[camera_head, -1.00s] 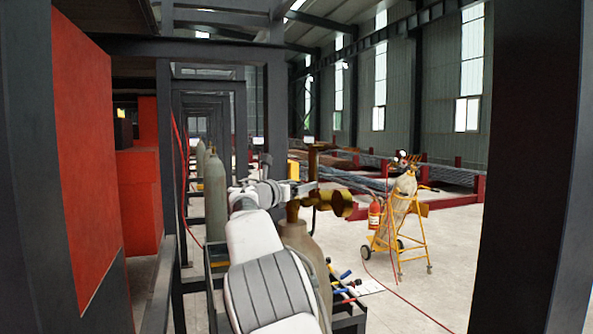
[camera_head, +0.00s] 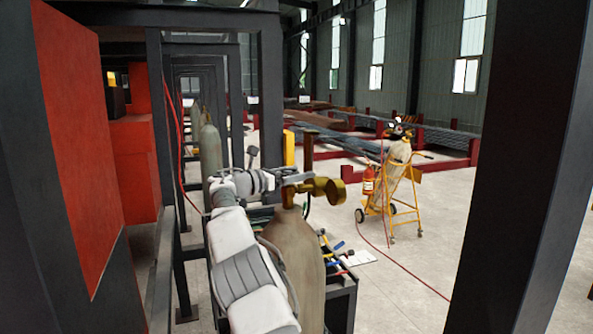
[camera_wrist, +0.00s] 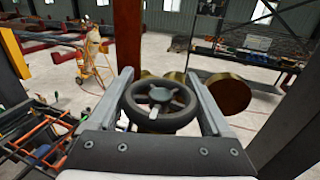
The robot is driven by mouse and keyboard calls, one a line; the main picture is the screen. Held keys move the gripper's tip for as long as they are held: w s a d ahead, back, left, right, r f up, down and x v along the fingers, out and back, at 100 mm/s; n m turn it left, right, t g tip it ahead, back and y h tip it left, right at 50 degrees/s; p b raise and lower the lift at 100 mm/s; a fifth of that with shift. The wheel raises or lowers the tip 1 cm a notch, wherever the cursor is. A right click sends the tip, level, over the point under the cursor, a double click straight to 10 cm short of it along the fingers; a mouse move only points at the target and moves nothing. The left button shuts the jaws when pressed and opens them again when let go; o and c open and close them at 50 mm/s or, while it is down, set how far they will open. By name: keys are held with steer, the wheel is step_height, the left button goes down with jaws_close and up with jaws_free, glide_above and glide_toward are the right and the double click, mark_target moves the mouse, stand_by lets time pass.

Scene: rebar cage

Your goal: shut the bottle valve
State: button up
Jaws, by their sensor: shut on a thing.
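In the wrist view a round black valve handwheel (camera_wrist: 160,102) with spokes sits between the two fingers of my gripper (camera_wrist: 162,95), which are shut on its rim from both sides. Brass valve parts (camera_wrist: 228,93) show just beyond it. In the head view my gripper (camera_head: 290,180) reaches the brass valve (camera_head: 322,188) on top of a tall grey-brown bottle (camera_head: 292,250). The handwheel is hard to make out there. My white and grey arm covers the bottle's left side.
A dark bench with tools (camera_head: 335,255) stands right of the bottle. Another bottle (camera_head: 211,165) stands behind my arm. A yellow cart (camera_head: 392,185) with a bottle and red extinguisher is on open floor. Dark steel posts (camera_head: 525,150) flank the view.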

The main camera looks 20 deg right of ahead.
steer(key=o, duration=1.2)
steer(key=shift+c, duration=0.2)
steer(key=b+v, duration=0.3)
steer(key=v, duration=1.4)
steer(key=shift+a, duration=0.25)
